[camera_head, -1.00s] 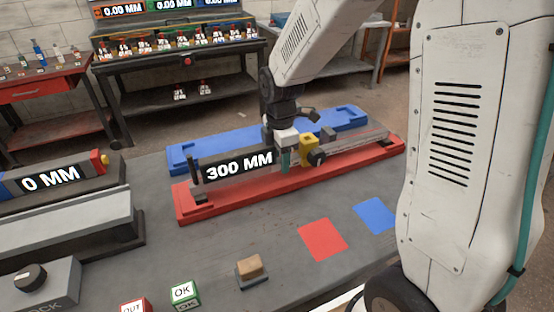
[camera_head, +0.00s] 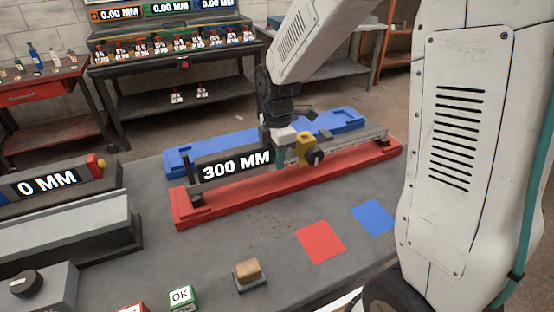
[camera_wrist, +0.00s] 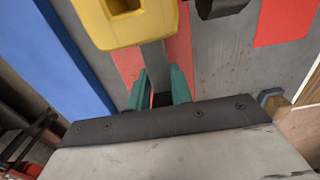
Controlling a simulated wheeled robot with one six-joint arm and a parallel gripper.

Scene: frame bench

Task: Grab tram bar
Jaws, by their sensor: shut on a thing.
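The tram bar (camera_head: 350,142) is a long grey beam with a black display reading 300 MM (camera_head: 236,165) and a yellow slider block with a dark knob (camera_head: 305,149). It lies along and just above the red cradle (camera_head: 250,204). My gripper (camera_head: 283,156) comes down from above between the display and the yellow block. In the wrist view its teal fingers (camera_wrist: 158,88) are shut on the grey bar (camera_wrist: 153,55), with the yellow block (camera_wrist: 130,28) just beyond them. The bar's underside is mostly hidden.
A blue cradle (camera_head: 343,120) lies behind the red one. In front are a red square (camera_head: 320,242), a blue square (camera_head: 373,217), a tan button (camera_head: 248,270) and a green OK cube (camera_head: 181,297). A 0 MM gauge (camera_head: 45,185) stands left.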

